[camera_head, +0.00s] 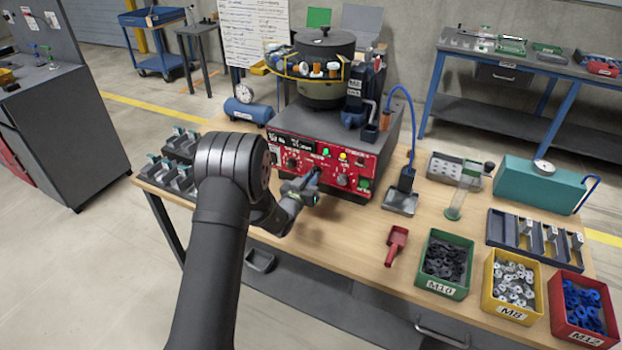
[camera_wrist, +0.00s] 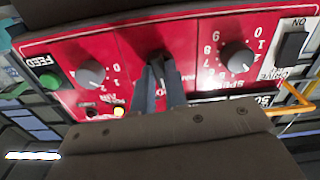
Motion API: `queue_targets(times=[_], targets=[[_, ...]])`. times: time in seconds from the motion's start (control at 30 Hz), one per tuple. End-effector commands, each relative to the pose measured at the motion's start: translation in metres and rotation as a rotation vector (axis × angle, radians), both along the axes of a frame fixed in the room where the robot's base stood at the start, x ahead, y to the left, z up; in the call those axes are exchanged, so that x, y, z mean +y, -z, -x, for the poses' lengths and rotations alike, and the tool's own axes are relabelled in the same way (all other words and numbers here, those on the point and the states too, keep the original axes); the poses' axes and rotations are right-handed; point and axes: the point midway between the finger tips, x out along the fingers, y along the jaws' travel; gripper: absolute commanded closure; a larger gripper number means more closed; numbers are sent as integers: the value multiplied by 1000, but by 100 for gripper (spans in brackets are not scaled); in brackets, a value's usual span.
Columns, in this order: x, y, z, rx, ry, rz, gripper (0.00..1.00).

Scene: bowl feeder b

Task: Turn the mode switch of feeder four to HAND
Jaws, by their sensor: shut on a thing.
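The feeder's red control panel (camera_head: 285,150) faces the front of the bench, below a dark bowl (camera_head: 325,50). My gripper (camera_head: 314,180) reaches it from the front, between two grey dials. In the wrist view, where the panel's lettering is inverted, my gripper (camera_wrist: 156,68) is shut on the dark mode switch (camera_wrist: 155,54) in the middle section. The fingers hide most of the switch, and its position and its labels cannot be read. The feeder's number cannot be made out.
In the wrist view, a grey dial (camera_wrist: 92,73) with a green FEED button (camera_wrist: 50,80) is left; the SPEED dial (camera_wrist: 237,57) and a black DRIVE rocker (camera_wrist: 291,46) are right. On the bench are a red scoop (camera_head: 396,245) and green M10 bin (camera_head: 446,292).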

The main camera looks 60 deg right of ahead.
Motion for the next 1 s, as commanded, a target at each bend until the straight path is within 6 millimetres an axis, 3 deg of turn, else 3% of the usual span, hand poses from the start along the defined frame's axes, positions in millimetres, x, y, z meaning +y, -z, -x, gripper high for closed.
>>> queue_targets(times=[0.5,1.0], targets=[[0,0,0,456,0,0,100],[0,0,0,663,0,0,100]])
